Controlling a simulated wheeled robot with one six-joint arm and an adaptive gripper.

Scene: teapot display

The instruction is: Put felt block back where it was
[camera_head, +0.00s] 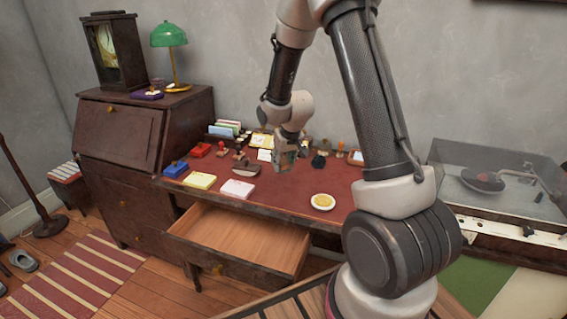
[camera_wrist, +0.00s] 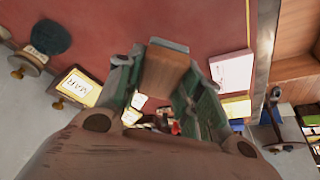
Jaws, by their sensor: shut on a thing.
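My gripper (camera_wrist: 165,85) is shut on the felt block (camera_wrist: 165,72), a brown wooden block with a grey strip along its outer edge, seen between the green fingers in the wrist view. In the head view my gripper (camera_head: 284,161) is over the middle of the red desk top (camera_head: 290,187). The block is mostly hidden by the fingers there, and I cannot tell how high it is held.
A white pad (camera_head: 237,188), a yellow pad (camera_head: 199,180), a blue item (camera_head: 175,169) and a brown curved object (camera_head: 245,168) lie left of my gripper. A round yellow-centred dish (camera_head: 323,202) is at the front. The drawer (camera_head: 240,240) is open below. Small stamps stand behind.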

